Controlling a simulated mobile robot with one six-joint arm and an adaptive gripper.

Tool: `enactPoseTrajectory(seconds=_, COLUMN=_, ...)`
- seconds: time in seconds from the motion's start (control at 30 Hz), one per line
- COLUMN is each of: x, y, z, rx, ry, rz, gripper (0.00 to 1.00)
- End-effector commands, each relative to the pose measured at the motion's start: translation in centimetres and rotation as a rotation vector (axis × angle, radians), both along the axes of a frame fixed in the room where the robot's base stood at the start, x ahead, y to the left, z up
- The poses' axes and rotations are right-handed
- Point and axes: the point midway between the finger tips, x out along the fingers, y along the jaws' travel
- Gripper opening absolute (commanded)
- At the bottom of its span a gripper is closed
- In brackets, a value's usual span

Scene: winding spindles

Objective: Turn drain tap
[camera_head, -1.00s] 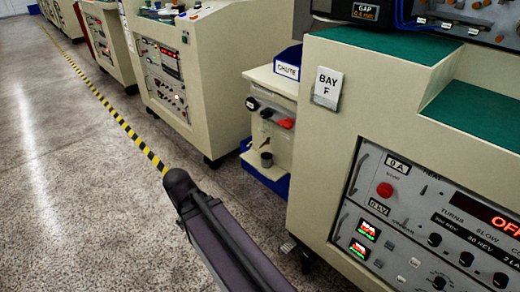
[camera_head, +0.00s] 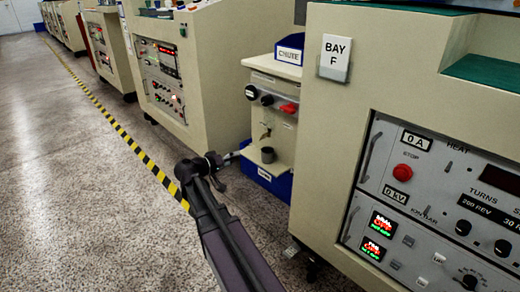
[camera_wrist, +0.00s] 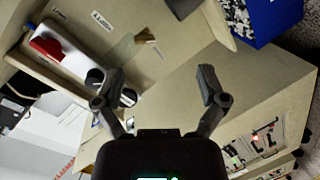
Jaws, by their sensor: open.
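The drain tap (camera_head: 265,134) is a small fitting on the front of the cream chute unit, above a grey cup (camera_head: 267,155), in the head view. My gripper (camera_wrist: 161,80) is open and empty in the wrist view, its two fingers well apart. In the head view, my gripper (camera_head: 232,157) reaches toward the unit's lower front, left of and lower than the tap. I cannot tell the gap between them. In the wrist view the unit's front appears tilted; a brownish part (camera_wrist: 143,37) beyond the fingers may be the tap, but it is unclear.
The unit carries black knobs (camera_wrist: 95,77) and a red handle (camera_wrist: 46,46). A blue bin (camera_head: 288,55) labelled CHUTE sits on top, and a blue base (camera_head: 266,178) lies below. The Bay F cabinet (camera_head: 330,120) stands close on the right. Speckled floor (camera_head: 80,200) is open on the left.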

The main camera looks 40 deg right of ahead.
Motion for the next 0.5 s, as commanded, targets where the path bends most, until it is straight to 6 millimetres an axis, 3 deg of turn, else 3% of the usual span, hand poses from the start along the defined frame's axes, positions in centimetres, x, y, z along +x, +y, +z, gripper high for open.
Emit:
enactPoseTrajectory(seconds=0.2, x=1.8, y=-1.9, z=0.8, rx=-0.174, ry=-0.049, rz=-0.002, gripper=0.91)
enactPoseTrajectory(seconds=0.5, x=2.1, y=-2.3, z=1.5, rx=-0.223, ry=-0.063, rz=0.001, gripper=0.91)
